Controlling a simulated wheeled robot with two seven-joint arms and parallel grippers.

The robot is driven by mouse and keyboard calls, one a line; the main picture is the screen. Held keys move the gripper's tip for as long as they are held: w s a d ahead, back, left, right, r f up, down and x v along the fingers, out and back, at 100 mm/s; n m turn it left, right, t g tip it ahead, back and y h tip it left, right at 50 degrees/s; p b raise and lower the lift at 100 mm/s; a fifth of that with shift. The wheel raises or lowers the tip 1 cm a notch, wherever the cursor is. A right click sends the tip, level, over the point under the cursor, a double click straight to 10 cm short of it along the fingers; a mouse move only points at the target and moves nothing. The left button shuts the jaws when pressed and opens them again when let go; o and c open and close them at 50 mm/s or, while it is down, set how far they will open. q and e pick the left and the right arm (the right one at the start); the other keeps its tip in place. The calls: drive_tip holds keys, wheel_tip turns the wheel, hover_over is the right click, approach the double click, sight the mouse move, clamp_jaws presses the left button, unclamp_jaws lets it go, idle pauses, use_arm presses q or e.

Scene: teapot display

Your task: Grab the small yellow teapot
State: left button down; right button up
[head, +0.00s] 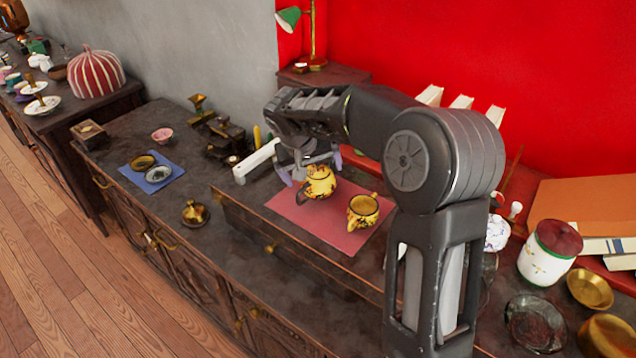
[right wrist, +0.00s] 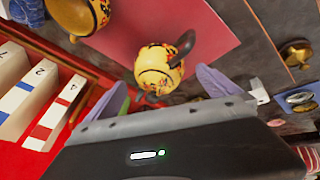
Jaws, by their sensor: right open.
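A small yellow teapot (head: 319,183) with dark floral patterning and a dark handle stands upright on a red mat (head: 330,228). It also shows in the right wrist view (right wrist: 157,68), with its handle toward the upper right. A second yellow patterned pot (head: 362,212) stands to its right on the same mat; part of it shows in the right wrist view (right wrist: 78,14). My right gripper (head: 312,170) is open, its purple fingers spread on either side of the first teapot (right wrist: 163,82). I cannot tell whether they touch it. My left gripper is not in view.
A white bar (head: 256,161) lies left of the gripper. A blue mat (head: 152,178) with small dishes and a brass pot (head: 195,213) are further left. A white jar (head: 548,255) and bowls stand right. White numbered books (right wrist: 45,105) stand behind.

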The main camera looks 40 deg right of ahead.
drive_tip(key=p+x, duration=0.1)
drive_tip(key=x, duration=0.4)
drive_tip(key=shift+d+f, duration=0.1)
idle(0.3)
drive_tip(key=shift+c, duration=0.3)
drive_tip(key=c, duration=1.5)
